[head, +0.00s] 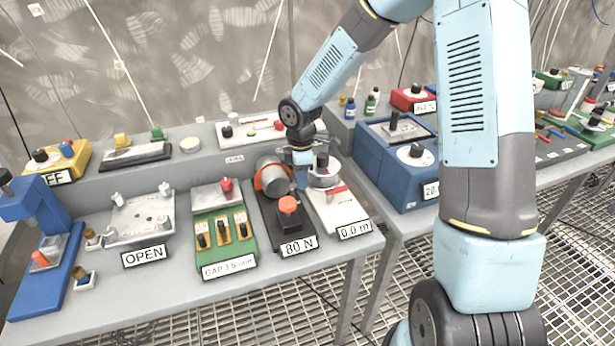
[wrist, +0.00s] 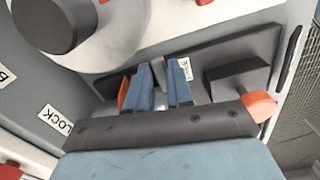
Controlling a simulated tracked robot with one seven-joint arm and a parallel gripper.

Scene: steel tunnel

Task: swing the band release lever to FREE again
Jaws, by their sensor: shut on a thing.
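My gripper (head: 302,178) reaches down between the grey drum with an orange rim (head: 272,177) and the white unit labelled 0.0 m (head: 330,212). In the wrist view its two blue fingers (wrist: 162,88) are close together and shut on a narrow part, taken to be the band release lever. The fingers hide most of that part, so I cannot read its exact angle. A LOCK label (wrist: 55,118) shows at the left of the wrist view. I cannot make out a FREE label. A small white tag (wrist: 185,68) beside the fingers is unreadable.
A black base labelled 80 N (head: 298,246) with an orange knob (head: 288,204) stands in front of the drum. A green gap block (head: 225,240) is to the left. A blue box (head: 400,165) stands on the right bench. The bench front has little free room.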

